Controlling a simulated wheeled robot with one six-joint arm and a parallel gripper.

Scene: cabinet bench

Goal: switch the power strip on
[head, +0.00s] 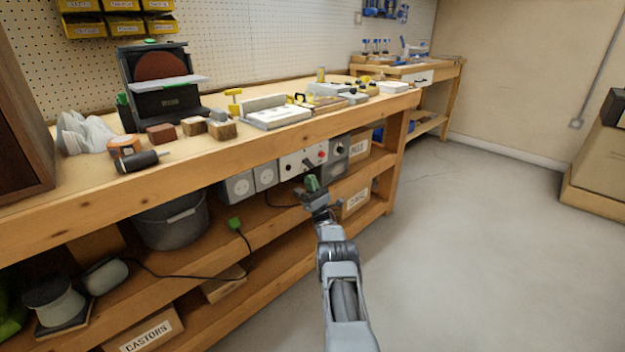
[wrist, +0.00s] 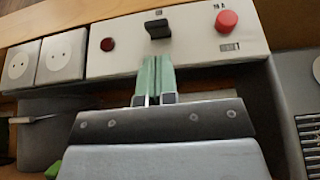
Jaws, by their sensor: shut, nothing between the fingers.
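The white switch panel (wrist: 190,52) is fixed under the bench top's front edge, and it also shows in the head view (head: 291,165). It carries a black switch (wrist: 158,28), a dark red lamp (wrist: 107,44) that looks unlit, and a bright red button (wrist: 226,20). Two grey sockets (wrist: 61,54) sit at its left. My gripper (wrist: 154,62) is shut, its green fingers together and empty. The fingertips lie just below the black switch in the wrist view; I cannot tell whether they touch the panel. In the head view my gripper (head: 311,183) is in front of the panel.
The wooden bench top (head: 195,165) overhangs the panel. A grey box (head: 335,157) with a knob adjoins it at the right. The floor at right is clear.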

